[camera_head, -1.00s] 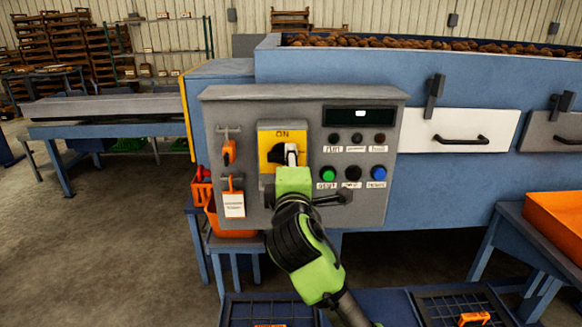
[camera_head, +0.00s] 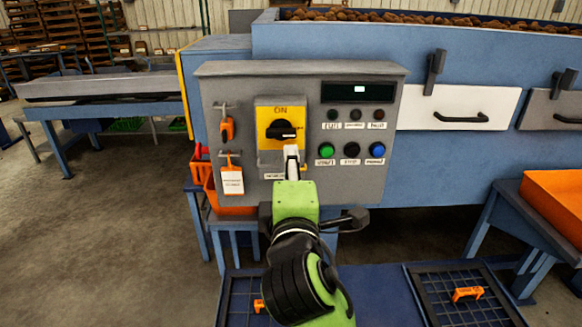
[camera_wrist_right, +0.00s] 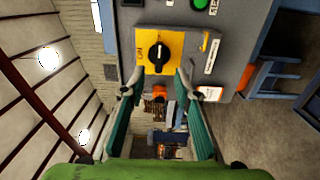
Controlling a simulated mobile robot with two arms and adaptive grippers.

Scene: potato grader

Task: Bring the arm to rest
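My right gripper (camera_head: 291,158) stands in front of the grey control panel (camera_head: 237,90), just below the rotary switch in the head view. In the right wrist view my right gripper (camera_wrist_right: 156,82) has its two fingers spread apart with nothing between them. The black switch knob (camera_head: 281,130) on its yellow plate (camera_head: 281,108) marked ON is clear of the fingers; its handle lies about level in the head view. The knob also shows beyond the fingertips in the right wrist view (camera_wrist_right: 159,58). My left gripper is not in view.
An orange padlock (camera_head: 227,130) and a white tag (camera_head: 232,180) hang at the panel's left. Green (camera_head: 326,150), black and blue buttons sit right of the switch. An orange bin (camera_head: 556,205) stands at right, and a blue table (camera_head: 378,285) with grids is below the arm.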

